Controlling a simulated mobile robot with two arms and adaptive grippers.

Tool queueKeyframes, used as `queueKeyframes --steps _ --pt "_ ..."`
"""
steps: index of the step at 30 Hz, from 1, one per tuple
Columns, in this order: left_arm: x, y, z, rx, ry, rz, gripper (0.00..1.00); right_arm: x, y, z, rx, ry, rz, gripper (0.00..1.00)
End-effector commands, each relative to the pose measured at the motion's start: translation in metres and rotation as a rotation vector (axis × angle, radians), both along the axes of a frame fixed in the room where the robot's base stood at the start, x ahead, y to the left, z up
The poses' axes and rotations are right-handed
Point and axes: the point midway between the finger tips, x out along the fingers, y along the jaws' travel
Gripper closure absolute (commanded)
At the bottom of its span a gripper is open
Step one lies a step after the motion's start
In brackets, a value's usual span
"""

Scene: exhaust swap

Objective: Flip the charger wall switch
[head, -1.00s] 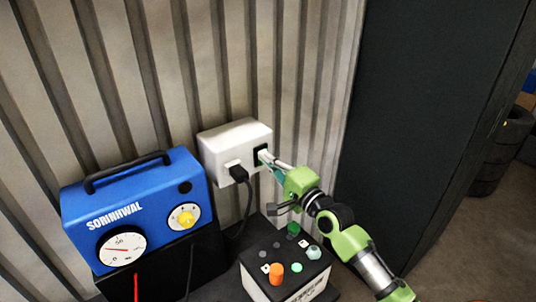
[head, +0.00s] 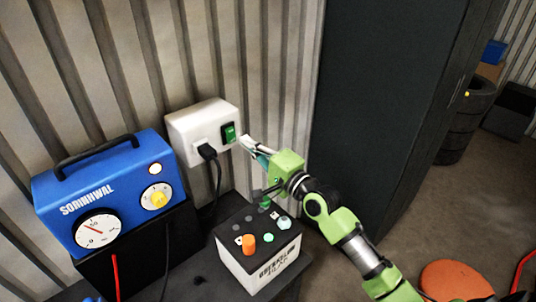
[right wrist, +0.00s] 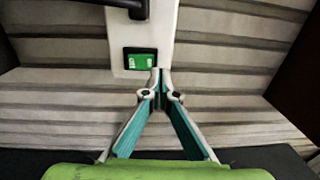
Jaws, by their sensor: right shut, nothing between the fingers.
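The charger wall switch is a green rocker (head: 229,132) on the right part of a white wall box (head: 190,119). It looks lit green, and it also shows in the right wrist view (right wrist: 140,60). A black plug (head: 207,151) sits in the box left of the switch. My right gripper (head: 243,140) is shut and empty, its tips just right of and below the switch, apart from it in the head view. The blue charger (head: 104,190) stands at the left, with a gauge, a yellow knob and a lit lamp (head: 155,169). My left gripper is not in view.
A battery (head: 262,260) with orange and green caps stands below my right gripper. A dark cabinet (head: 385,100) stands right of the box. Stacked tyres (head: 462,120) and an orange-red round seat (head: 456,281) stand on the floor at the right.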

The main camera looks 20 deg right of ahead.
Motion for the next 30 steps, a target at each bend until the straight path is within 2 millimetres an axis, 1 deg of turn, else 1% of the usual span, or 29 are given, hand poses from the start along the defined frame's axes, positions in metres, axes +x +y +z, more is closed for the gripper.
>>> queueKeyframes --steps 1,7,9,12,15,19,30 --pt "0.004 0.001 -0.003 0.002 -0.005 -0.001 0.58 -0.008 -0.003 -0.001 0.0 0.0 0.0 1.0" --pt "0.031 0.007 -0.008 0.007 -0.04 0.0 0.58 -0.038 -0.014 0.003 0.0 0.0 0.0 1.0" --pt "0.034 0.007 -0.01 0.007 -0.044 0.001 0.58 -0.048 -0.017 0.005 -0.001 0.001 0.0 1.0" --pt "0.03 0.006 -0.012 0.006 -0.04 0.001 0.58 -0.057 -0.021 0.007 -0.001 0.0 0.0 1.0" --pt "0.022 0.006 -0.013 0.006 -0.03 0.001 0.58 -0.062 -0.023 0.009 -0.001 0.0 0.0 1.0" --pt "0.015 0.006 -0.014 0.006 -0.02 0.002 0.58 -0.064 -0.024 0.01 0.0 0.0 0.0 1.0" --pt "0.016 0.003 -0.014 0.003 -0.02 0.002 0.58 -0.064 -0.024 0.01 -0.001 0.0 0.0 1.0"
